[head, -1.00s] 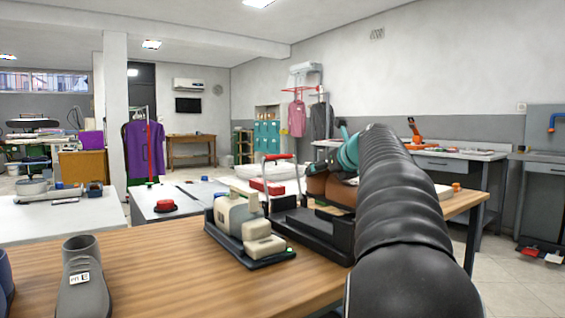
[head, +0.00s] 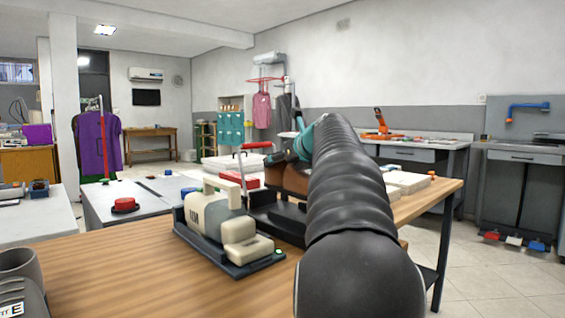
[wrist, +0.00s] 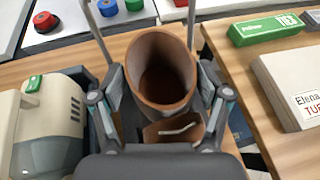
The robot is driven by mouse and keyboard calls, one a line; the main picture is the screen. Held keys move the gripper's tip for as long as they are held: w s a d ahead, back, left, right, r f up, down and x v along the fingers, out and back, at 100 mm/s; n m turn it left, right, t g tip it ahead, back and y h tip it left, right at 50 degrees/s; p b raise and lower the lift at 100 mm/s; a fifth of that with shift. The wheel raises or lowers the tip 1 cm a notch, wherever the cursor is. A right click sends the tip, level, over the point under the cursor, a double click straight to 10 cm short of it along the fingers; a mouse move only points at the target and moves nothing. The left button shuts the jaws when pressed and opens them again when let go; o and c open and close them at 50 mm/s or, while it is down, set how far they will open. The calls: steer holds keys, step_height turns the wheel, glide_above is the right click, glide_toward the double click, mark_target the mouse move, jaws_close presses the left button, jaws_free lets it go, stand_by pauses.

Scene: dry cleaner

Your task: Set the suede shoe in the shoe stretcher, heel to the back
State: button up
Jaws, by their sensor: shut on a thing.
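A brown shoe (wrist: 160,90), its round opening facing the wrist camera, is held between the two fingers of my gripper (wrist: 162,92). In the head view the brown shoe (head: 290,179) shows partly, behind my arm, above or on a black-based device (head: 282,217). That device, which looks like the shoe stretcher, has a red-gripped metal lever (head: 243,172). Whether the shoe touches the base cannot be told, since my arm and gripper hide the contact. The toe and heel direction are also hidden.
A cream machine (head: 212,213) on a dark base stands close left of the device. In the wrist view, a green box (wrist: 266,29) and a pale labelled box (wrist: 290,80) lie to the right. The front wooden tabletop (head: 150,265) is clear.

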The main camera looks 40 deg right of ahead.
mark_target(301, 177)
steer(key=shift+f+b, duration=1.7)
steer(key=shift+b, duration=0.05)
steer(key=shift+f+b, duration=0.35)
steer(key=shift+f, duration=1)
steer(key=shift+f, duration=0.3)
steer(key=o, duration=1.8)
steer(key=shift+s, duration=0.15)
steer(key=v, duration=1.1)
steer(key=shift+s, duration=0.35)
steer(key=shift+a+r, duration=0.1)
steer(key=shift+s, duration=0.1)
